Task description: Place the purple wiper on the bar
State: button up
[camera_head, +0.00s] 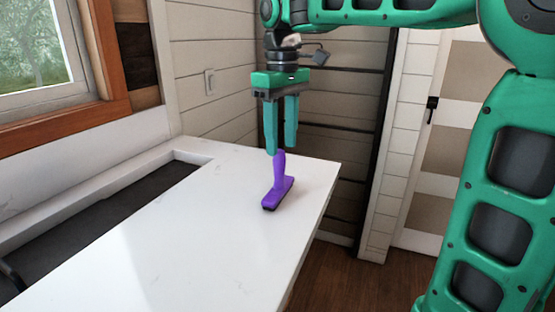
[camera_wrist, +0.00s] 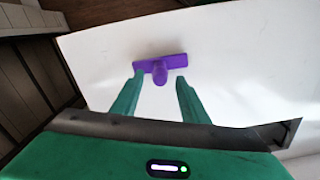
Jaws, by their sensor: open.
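The purple wiper (camera_head: 279,186) rests on the white bar top (camera_head: 160,230), near its far right corner, with its handle pointing up. My gripper (camera_head: 282,140) is open and empty above the wiper, with its fingers pointing down.
A dark recess (camera_head: 100,215) lies along the left side of the bar, under the window (camera_head: 45,60). The bar's right edge drops to a wooden floor (camera_head: 350,275). A plank wall (camera_head: 205,50) stands behind. The bar's near part is clear.

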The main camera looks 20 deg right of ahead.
jog(key=shift+r, duration=1.35)
jog(key=s+d+f+m, duration=0.5)
jog(key=s+d+f, duration=0.3)
jog(key=s+f, duration=0.3)
jog(key=s+d+f+m, duration=0.6)
jog(key=s+d+f, duration=0.2)
jog(key=s+f, duration=0.4)
jog(key=s, duration=0.3)
jog(key=shift+d+f+m, duration=0.15)
jog(key=shift+d+m, duration=0.15)
